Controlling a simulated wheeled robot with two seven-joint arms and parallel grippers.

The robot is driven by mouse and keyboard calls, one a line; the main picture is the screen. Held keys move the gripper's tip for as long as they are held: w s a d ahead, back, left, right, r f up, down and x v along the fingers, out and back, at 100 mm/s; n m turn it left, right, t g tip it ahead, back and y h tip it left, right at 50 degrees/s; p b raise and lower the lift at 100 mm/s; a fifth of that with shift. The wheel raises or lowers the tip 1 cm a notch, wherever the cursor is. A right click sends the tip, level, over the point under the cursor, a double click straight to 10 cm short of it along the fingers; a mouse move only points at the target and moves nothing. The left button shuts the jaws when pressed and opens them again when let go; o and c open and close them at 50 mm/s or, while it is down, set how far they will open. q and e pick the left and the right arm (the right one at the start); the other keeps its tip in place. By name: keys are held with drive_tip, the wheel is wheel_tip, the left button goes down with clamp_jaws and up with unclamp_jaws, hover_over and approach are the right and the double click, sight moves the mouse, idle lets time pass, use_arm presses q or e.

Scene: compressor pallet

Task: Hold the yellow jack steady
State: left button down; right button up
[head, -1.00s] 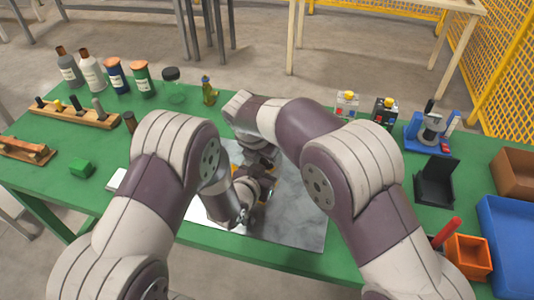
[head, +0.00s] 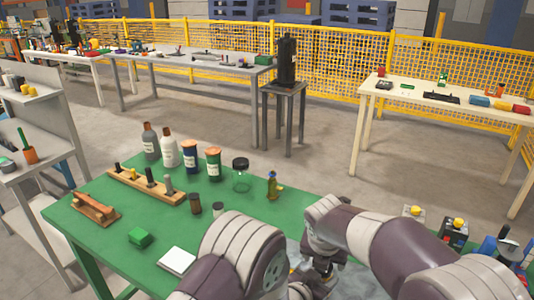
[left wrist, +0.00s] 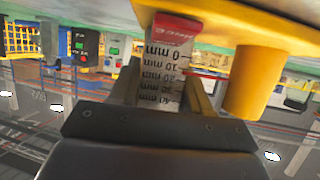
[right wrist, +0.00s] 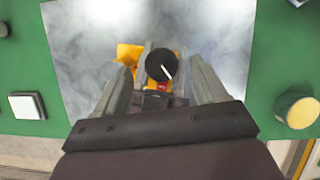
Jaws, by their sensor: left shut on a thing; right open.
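The yellow jack (left wrist: 250,75) fills the top of the left wrist view; its white scale plate with mm marks and a red end (left wrist: 165,55) stands between my left fingers. My left gripper (left wrist: 162,72) is shut on the jack at this plate. In the right wrist view, yellow parts of the jack (right wrist: 128,54) show beside a round black knob with a white line (right wrist: 160,65). My right gripper (right wrist: 160,75) is open, its fingers either side of the knob; contact cannot be told. In the head view my arms hide most of the jack.
The jack is over a grey metal plate (right wrist: 85,60) on the green table (head: 110,240). Small boxes with yellow knobs (head: 414,213) stand right.

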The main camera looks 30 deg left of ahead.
drive_tip(key=v, duration=0.9)
drive_tip(key=w+a+r+m+y, duration=0.1)
drive_tip(key=a+r+m+y, duration=0.25)
drive_tip(key=a, duration=0.35)
drive_tip(key=a+r+m+y, duration=0.25)
drive_tip(key=a+y, duration=0.25)
drive_tip(key=a, duration=0.3)
drive_tip(key=w+a+r+m+t+y, duration=0.2)
drive_tip(key=w+r+m+t, duration=0.4)
drive_tip(key=r+m, duration=0.2)
drive_tip(key=shift+a+m, duration=0.25)
drive_tip(key=shift+m, duration=0.85)
drive_tip(key=shift+r, duration=0.1)
